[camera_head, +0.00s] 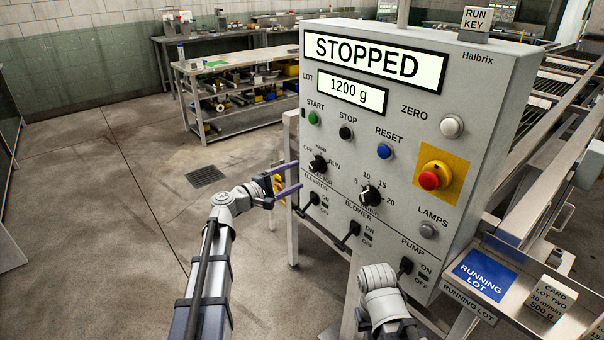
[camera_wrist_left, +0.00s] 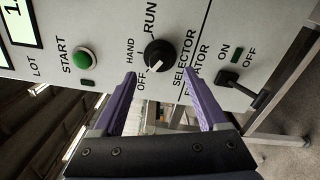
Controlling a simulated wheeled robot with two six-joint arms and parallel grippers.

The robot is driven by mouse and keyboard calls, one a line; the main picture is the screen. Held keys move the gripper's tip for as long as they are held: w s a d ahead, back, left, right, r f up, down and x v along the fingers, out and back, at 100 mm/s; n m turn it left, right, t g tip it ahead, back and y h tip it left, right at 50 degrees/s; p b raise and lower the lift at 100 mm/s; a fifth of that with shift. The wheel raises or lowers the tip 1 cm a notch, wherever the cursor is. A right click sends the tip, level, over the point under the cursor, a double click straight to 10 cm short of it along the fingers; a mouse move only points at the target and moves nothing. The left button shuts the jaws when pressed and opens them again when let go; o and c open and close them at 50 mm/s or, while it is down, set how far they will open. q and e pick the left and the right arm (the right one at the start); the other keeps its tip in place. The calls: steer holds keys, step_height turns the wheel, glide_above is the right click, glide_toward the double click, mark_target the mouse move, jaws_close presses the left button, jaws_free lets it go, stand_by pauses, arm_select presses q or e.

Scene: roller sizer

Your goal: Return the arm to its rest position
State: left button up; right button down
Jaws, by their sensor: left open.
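My left gripper (camera_head: 299,175) is open and empty in front of the control panel's lower left side. Its purple fingers also show in the left wrist view (camera_wrist_left: 160,82), spread apart with the black selector knob (camera_wrist_left: 158,53) beyond the gap between them. The selector knob (camera_head: 318,165) also shows in the head view, just right of the fingertips. I cannot tell the exact distance between fingertips and panel. A grey part of my right arm (camera_head: 380,295) shows at the bottom of the head view; its gripper is not visible.
The grey panel (camera_head: 470,95) reads STOPPED and 1200 g. The elevator switch (camera_head: 312,200), blower switch (camera_head: 350,235) and pump switch (camera_head: 405,266) stick out below. A tray with a blue RUNNING LOT card (camera_head: 486,273) is at right. Open floor (camera_head: 110,190) lies left.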

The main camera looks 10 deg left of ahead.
arm_select(q)
steer(key=shift+s+a, duration=0.25)
steer(key=shift+s, duration=0.1)
steer(key=s+d+f+m+g+y+p, duration=0.1)
steer(key=s+d+f+m+g+p, duration=0.15)
steer(key=s+d, duration=0.3)
steer(key=s+d+f+m+g+p, duration=0.1)
steer(key=s+d+f+m+g, duration=0.3)
steer(key=d, duration=0.3)
steer(key=s+d+f+m+g+y+p, duration=0.1)
steer(key=s+d+f+m+g, duration=0.3)
steer(key=d, duration=0.3)
steer(key=s+a+f+m+g+y+p, duration=0.1)
steer(key=s+m+g+y+p, duration=0.1)
steer(key=s+y, duration=0.3)
steer(key=s+a+f+m+g+y+p, duration=0.1)
steer(key=s+m+y, duration=0.4)
steer(key=s, duration=0.8)
steer(key=shift+a+f+g+p, duration=0.25)
steer(key=shift+a+g+p, duration=0.3)
steer(key=shift+a+p, duration=0.15)
